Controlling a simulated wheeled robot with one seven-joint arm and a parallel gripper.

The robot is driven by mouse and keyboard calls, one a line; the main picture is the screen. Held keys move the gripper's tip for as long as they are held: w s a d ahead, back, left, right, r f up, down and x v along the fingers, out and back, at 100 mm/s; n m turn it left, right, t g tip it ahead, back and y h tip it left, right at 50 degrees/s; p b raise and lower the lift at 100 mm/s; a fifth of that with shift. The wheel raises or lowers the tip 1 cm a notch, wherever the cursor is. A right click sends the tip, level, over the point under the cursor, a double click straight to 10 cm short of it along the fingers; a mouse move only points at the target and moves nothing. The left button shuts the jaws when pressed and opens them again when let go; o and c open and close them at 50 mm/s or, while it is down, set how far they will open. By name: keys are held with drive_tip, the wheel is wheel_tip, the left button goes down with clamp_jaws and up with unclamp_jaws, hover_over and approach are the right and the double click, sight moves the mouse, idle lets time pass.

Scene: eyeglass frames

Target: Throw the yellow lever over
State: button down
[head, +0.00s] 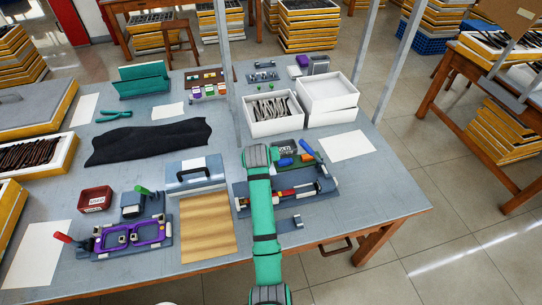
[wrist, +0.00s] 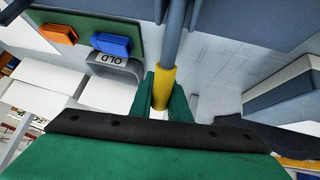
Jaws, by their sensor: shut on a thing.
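The yellow lever shows in the wrist view as a yellow sleeve (wrist: 163,80) on the end of a blue-grey rod (wrist: 174,28). My gripper (wrist: 162,98) has its two green fingers on either side of the sleeve and is shut on it. The rod runs up from the fingers to the top edge of the wrist view. In the head view my green arm reaches over the blue-grey fixture (head: 322,189) at the right of the table. The arm covers part of that fixture, and I cannot make out the fingertips or the lever there.
In the head view, white boxes (head: 273,127) stand behind my arm. A purple eyeglass frame (head: 150,233) sits in a fixture at left.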

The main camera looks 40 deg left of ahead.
drive_tip(key=shift+w+r, duration=0.15)
drive_tip(key=shift+w, duration=0.05)
drive_tip(key=c, duration=1.7)
unclamp_jaws()
drive_tip(key=shift+o, duration=0.2)
drive_tip(key=shift+s, duration=0.1)
